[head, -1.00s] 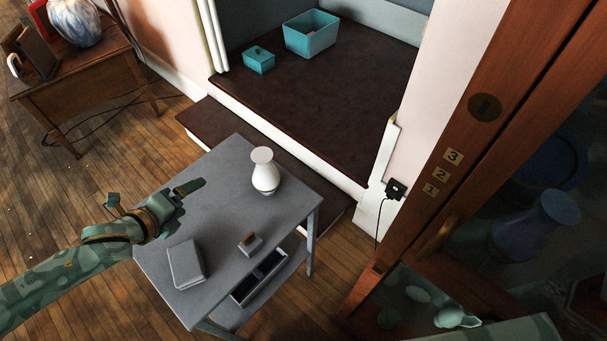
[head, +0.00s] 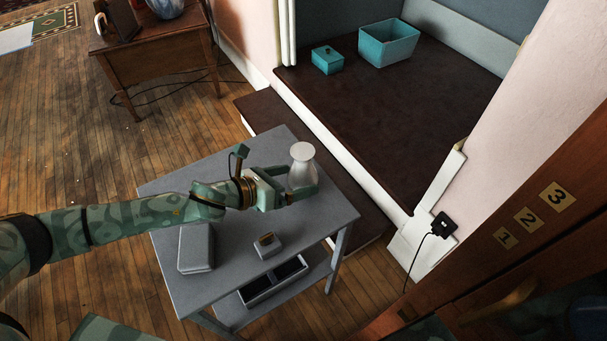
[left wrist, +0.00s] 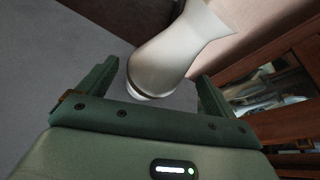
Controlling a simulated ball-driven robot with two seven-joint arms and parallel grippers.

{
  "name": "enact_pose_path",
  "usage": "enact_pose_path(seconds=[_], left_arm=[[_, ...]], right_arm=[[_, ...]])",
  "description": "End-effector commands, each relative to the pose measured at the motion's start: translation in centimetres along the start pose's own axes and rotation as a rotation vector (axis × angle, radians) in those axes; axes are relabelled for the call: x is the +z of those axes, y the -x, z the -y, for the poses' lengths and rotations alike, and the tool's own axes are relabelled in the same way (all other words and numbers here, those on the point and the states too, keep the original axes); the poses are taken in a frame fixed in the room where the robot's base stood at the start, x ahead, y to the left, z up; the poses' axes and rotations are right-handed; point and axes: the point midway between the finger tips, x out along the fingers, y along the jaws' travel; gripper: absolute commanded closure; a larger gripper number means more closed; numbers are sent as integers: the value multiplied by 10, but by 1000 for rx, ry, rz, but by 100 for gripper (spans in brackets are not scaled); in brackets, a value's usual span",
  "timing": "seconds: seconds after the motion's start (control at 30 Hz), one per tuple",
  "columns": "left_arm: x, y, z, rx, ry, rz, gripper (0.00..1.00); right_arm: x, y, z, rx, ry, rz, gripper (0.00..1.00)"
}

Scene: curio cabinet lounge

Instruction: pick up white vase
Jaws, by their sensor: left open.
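The white vase (head: 302,167) stands upright on the grey side table (head: 190,165), near its far right edge. My left gripper (head: 303,190) is at the vase, low on its body, with its fingers reaching to either side. In the left wrist view the vase (left wrist: 170,58) shows between the two open fingers of the left gripper (left wrist: 158,88), with a gap visible on the left side. Whether the right finger touches the vase I cannot tell. The vase's lower part is partly hidden by the gripper in the head view. My right gripper is not in view.
On the table are a grey box-like item (head: 196,248) and a small grey box (head: 267,245). A lower shelf holds a dark divided tray (head: 273,281). Behind is a dark step platform with a teal bin (head: 389,43) and a teal lidded box (head: 327,60). A wooden cabinet (head: 540,240) stands right.

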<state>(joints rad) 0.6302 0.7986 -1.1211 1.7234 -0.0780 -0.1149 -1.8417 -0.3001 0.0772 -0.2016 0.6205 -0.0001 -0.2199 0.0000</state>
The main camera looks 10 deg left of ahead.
Motion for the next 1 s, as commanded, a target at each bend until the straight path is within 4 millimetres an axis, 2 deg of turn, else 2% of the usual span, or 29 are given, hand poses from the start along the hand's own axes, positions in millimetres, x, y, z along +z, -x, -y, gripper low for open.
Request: enact_pose_path(seconds=[0.2,0.3,0.57,0.6,0.77,0.8,1.0], left_arm=[[-2,-36,-7,0,2,0,8],[-1,-47,-6,0,1,-1,8],[2,-50,-5,1,-1,0,8],[2,-50,-5,1,-1,0,14],[2,-50,-5,1,-1,0,58],[2,-50,-5,1,0,0,63],[3,-50,-5,1,0,1,63]], right_arm=[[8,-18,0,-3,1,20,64],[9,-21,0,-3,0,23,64],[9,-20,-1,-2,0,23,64],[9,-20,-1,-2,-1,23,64],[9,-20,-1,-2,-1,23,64],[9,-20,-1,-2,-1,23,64],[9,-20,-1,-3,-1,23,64]])
